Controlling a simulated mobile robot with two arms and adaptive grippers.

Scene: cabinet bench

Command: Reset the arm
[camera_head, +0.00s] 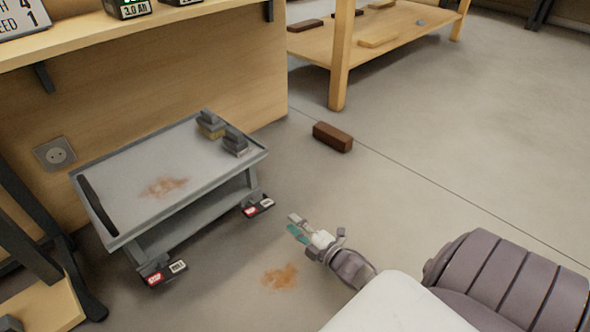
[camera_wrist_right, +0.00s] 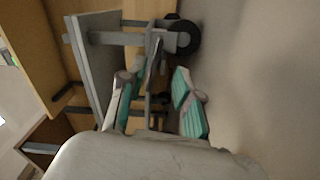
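My right gripper (camera_head: 294,226) is low over the floor, to the right of the grey cart (camera_head: 130,180) in the head view. Its two fingers have teal pads. In the right wrist view the gripper (camera_wrist_right: 155,80) has its fingers apart with a clear gap, and it holds nothing. The cart's wheel and frame (camera_wrist_right: 150,40) show beyond the fingertips; the gripper appears apart from them. My right arm comes in from the lower right of the head view. My left gripper cannot be made out in either view.
Two grey-topped blocks (camera_head: 236,142) sit on the cart's top, with a brown stain (camera_head: 164,187). Another stain (camera_head: 280,277) is on the floor. A brown brick (camera_head: 333,137) lies on the floor near a wooden table (camera_head: 405,42). The floor at the right is clear.

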